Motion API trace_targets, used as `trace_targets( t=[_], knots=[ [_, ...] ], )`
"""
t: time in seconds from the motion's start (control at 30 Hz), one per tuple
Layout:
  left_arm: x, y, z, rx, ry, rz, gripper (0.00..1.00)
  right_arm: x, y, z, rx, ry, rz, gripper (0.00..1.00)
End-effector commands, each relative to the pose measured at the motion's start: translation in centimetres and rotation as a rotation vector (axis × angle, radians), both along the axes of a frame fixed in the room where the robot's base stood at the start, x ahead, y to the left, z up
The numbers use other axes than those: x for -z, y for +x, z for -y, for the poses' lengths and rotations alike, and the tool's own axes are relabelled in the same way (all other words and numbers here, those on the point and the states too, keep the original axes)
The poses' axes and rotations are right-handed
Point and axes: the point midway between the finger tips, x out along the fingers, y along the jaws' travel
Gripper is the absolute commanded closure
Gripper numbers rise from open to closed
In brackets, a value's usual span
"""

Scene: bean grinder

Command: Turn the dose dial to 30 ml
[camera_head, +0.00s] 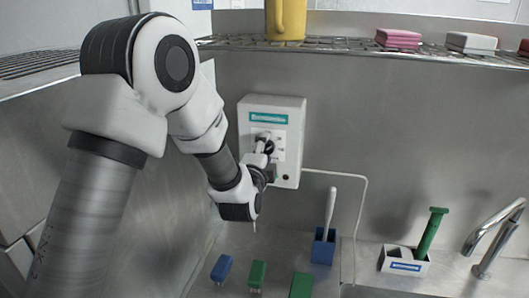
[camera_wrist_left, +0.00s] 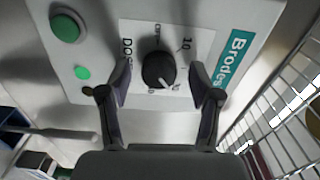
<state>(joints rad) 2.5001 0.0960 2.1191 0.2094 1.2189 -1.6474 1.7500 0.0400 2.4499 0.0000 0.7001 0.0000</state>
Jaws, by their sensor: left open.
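A white dispenser box (camera_head: 286,112) with a teal label is mounted on the steel back wall, and its face fills much of the left wrist view (camera_wrist_left: 90,20). The black round dose dial (camera_wrist_left: 158,69) sits on a white scale panel. A "10" mark shows at its upper right; the marks at its lower edge are too small to read surely. A pale pointer mark seems to lie at the dial's lower right. My left gripper (camera_wrist_left: 160,80) is open, with one finger on each side of the dial. Contact cannot be told. In the head view the left gripper (camera_head: 264,148) partly hides the dial.
A green button (camera_wrist_left: 66,27) and a small green light (camera_wrist_left: 82,73) are on the box. A wire shelf (camera_head: 350,46) runs above, holding a yellow jug (camera_head: 286,18) and sponges. Below are brushes, a blue holder (camera_head: 323,247), a white caddy (camera_head: 400,262) and a tap (camera_head: 493,240).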

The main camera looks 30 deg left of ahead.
Motion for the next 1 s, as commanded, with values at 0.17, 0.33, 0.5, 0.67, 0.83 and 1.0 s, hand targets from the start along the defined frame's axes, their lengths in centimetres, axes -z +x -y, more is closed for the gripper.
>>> trace_targets(
  t=[0.17, 0.33, 0.5, 0.67, 0.83, 1.0],
  knots=[
    [0.1, -1.3, 0.4, 0.002, 0.001, -0.003, 0.36, 0.0, 0.0, 0.0, 0.0, 0.0, 0.0, 0.75],
    [0.1, -5.2, 1.4, 0.002, 0.002, -0.004, 0.36, 0.0, 0.0, 0.0, 0.0, 0.0, 0.0, 0.75],
    [0.1, -9.2, 2.4, 0.001, 0.003, -0.004, 0.36, 0.0, 0.0, 0.0, 0.0, 0.0, 0.0, 0.75],
    [0.1, -11.2, 2.8, 0.0, 0.0, 0.0, 0.36, 0.0, 0.0, 0.0, 0.0, 0.0, 0.0, 0.75],
    [0.1, -11.5, 2.9, -0.001, -0.001, 0.0, 0.36, 0.0, 0.0, 0.0, 0.0, 0.0, 0.0, 0.75],
    [0.1, -11.5, 2.8, -0.001, -0.001, 0.0, 0.36, 0.0, 0.0, 0.0, 0.0, 0.0, 0.0, 0.75]
  ],
)
